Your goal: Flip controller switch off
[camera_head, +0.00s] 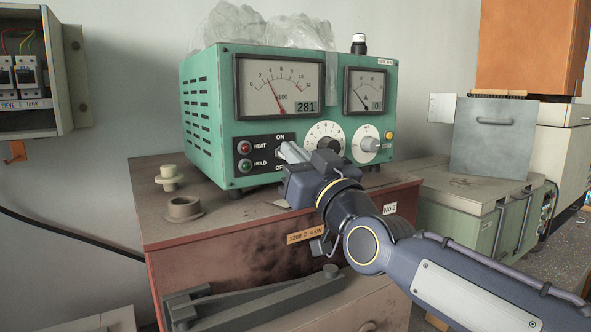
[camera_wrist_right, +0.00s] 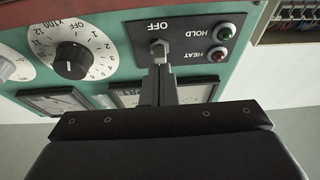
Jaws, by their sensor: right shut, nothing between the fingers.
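The controller (camera_head: 215,140) is a green box with two dial meters, standing on a red-topped cabinet. Its black switch panel (camera_head: 262,160) carries ON above, OFF below, and HEAT and HOLD lights on the left. The right gripper (camera_head: 284,152) reaches the panel from the right, shut, with its fingertips covering the switch in the head view. In the right wrist view, which shows the panel upside down, the metal toggle switch (camera_wrist_right: 158,48) is just beyond the shut fingertips (camera_wrist_right: 160,72), near the OFF label. I cannot tell whether they touch. My left gripper is out of view.
A white-scaled knob (camera_head: 326,137) and a smaller dial (camera_head: 370,145) are right of the switch. An open electrical box (camera_head: 28,75) hangs at far left. Plastic sheeting (camera_head: 235,25) lies on the controller.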

